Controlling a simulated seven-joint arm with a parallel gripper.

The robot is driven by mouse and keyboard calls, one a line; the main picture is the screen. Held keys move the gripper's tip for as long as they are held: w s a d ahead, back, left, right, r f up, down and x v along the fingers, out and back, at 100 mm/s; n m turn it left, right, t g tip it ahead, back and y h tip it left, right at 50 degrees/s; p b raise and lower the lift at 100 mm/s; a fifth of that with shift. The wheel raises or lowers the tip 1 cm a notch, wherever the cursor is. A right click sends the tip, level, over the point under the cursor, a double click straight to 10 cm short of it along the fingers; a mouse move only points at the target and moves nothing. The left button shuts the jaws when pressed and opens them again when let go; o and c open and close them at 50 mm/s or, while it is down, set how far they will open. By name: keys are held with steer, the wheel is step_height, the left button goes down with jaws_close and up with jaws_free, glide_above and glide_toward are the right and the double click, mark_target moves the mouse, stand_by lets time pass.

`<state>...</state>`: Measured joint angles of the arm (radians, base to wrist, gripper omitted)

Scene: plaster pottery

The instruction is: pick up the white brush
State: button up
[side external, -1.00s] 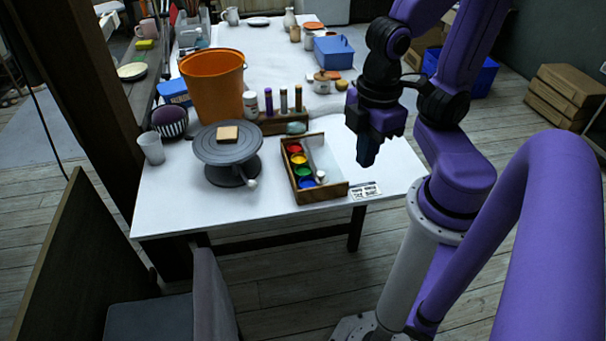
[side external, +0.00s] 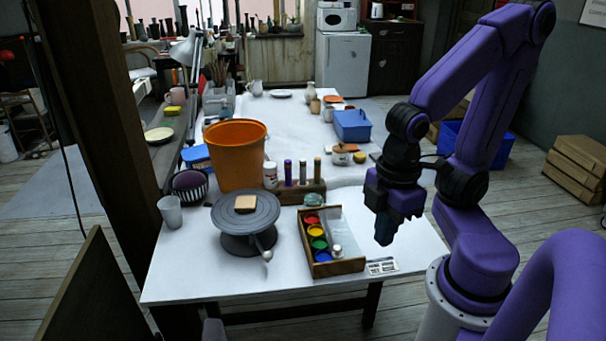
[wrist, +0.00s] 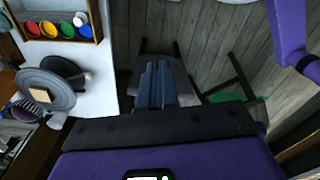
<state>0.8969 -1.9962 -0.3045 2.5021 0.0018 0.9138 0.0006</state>
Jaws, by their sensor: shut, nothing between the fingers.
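A wooden paint box (side external: 330,262) stands near the table's front edge. A pale object with a rounded white end (side external: 337,250) lies in its right part, beside the paint pots; it may be the white brush, but its shape is unclear. The white end also shows in the wrist view (wrist: 80,19). My gripper (side external: 384,236) is shut and empty, pointing down to the right of the box, apart from it. In the wrist view its fingers (wrist: 157,85) are together, with floor and furniture behind them.
A grey turntable (side external: 246,212) with a tan block stands left of the box. An orange bucket (side external: 236,160) and a wooden holder (side external: 292,193) with several upright tubes stand behind. A small printed card (side external: 382,267) lies right of the box.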

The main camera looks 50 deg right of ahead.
steer(key=o, duration=0.9)
